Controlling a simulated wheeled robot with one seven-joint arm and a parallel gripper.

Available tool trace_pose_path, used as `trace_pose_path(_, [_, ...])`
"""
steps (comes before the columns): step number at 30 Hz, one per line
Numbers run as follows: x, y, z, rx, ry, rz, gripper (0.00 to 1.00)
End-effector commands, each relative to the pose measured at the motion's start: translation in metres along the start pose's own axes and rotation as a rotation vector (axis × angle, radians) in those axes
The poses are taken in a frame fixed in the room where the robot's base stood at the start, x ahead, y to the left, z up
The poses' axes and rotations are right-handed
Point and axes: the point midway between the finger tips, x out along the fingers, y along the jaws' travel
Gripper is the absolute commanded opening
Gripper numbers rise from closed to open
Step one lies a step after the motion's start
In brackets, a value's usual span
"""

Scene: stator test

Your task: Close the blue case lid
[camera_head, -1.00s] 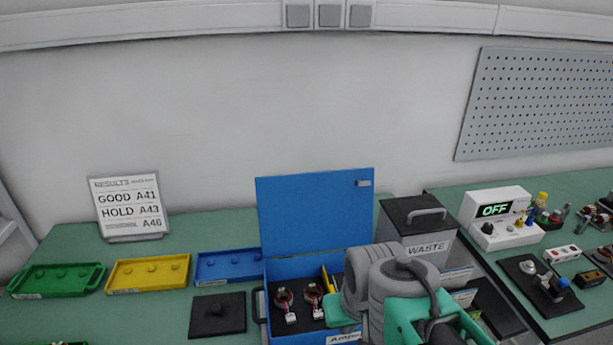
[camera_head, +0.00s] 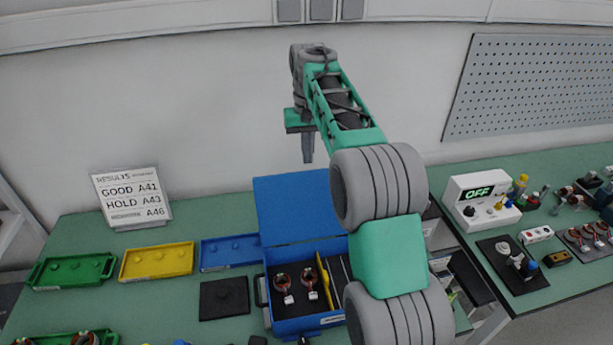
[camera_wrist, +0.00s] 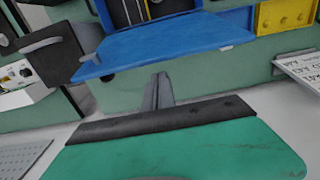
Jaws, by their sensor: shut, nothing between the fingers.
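The blue case (camera_head: 297,326) stands open on the green bench, with its blue lid (camera_head: 285,210) raised at the back; my arm hides the lid's right part. In the wrist view the lid (camera_wrist: 165,45) lies across the upper middle, with a small grey latch (camera_wrist: 225,47) at its edge. My gripper (camera_head: 308,160) is shut and empty, above the lid's top edge and pointing down. In the wrist view my gripper's fingertips (camera_wrist: 160,76) show just short of the lid's latch-side edge, apparently not touching it.
Two copper-wound parts lie in the case. A blue tray (camera_head: 229,252), yellow tray (camera_head: 157,261) and green tray (camera_head: 72,270) stand left, a dark plate (camera_head: 224,298) in front. A waste bin (camera_wrist: 57,55) stands beside the case. The wall is behind.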

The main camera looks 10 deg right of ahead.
Motion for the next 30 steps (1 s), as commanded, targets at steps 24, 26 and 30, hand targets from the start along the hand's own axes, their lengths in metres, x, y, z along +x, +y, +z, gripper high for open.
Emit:
trace_pose_path(24, [0.070, -0.003, -0.049, 0.010, -0.106, 0.006, 0.00])
trace_pose_path(26, [0.084, -0.004, -0.048, 0.011, -0.107, 0.003, 0.00])
trace_pose_path(30, [0.125, -0.002, -0.046, 0.010, -0.101, 0.008, 0.00])
